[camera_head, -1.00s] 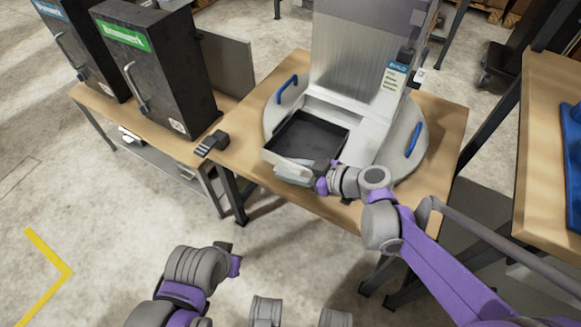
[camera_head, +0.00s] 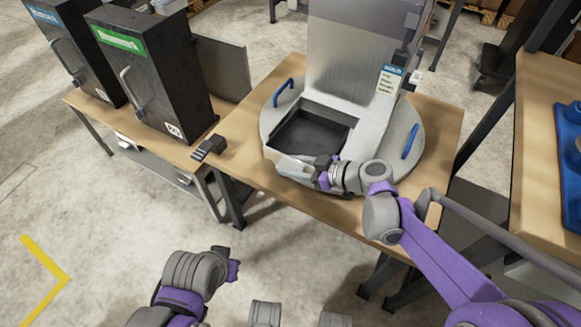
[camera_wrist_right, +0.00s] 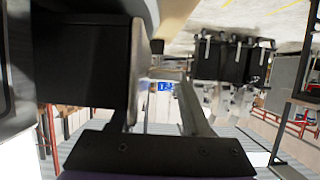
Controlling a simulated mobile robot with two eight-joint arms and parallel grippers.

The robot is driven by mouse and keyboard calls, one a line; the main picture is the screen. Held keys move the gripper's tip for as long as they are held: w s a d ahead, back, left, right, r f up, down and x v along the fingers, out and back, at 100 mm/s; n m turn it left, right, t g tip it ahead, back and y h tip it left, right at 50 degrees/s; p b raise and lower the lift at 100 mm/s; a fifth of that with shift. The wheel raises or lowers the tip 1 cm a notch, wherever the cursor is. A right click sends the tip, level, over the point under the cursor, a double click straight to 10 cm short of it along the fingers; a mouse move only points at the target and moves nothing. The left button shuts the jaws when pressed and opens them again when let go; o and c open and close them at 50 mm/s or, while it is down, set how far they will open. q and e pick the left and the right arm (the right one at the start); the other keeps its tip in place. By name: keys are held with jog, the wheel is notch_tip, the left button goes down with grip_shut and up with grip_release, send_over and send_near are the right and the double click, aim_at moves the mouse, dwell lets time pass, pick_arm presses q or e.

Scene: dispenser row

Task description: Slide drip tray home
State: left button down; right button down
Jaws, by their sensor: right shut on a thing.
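The drip tray (camera_head: 309,131) is a dark, square, shallow tray with a light rim, at the front of a grey dispenser (camera_head: 352,70). The tray's back part lies between the dispenser's pale side walls, and its front edge is toward me. My right gripper (camera_head: 312,168) is shut on the tray's front; its fingers and the gripped part are partly hidden in the head view. The wrist view shows the right gripper's fingers close up, but the contact is unclear. My left gripper (camera_head: 232,260) hangs over the floor, away from the tray, its jaws too small to read.
The dispenser stands on a round grey plate (camera_head: 276,112) with blue handles (camera_head: 411,141), on a wooden table (camera_head: 241,133). A small dark block (camera_head: 209,147) lies at left. Two black dispensers (camera_head: 152,78) stand further left. A wooden bench (camera_head: 545,150) is at right.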

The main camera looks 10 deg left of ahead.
jog(key=shift+w+d, duration=0.3)
jog(key=shift+w, duration=0.4)
jog(key=shift+w+d, duration=0.25)
jog(key=shift+w, duration=0.45)
jog(key=shift+c, duration=1.4)
grip_release()
jog(key=shift+d, duration=0.1)
jog(key=p+v, duration=0.2)
jog(key=v, duration=0.8)
jog(key=shift+s+d+r+p, duration=0.1)
jog(key=shift+d+r+p, duration=0.05)
jog(key=shift+d+p, duration=0.15)
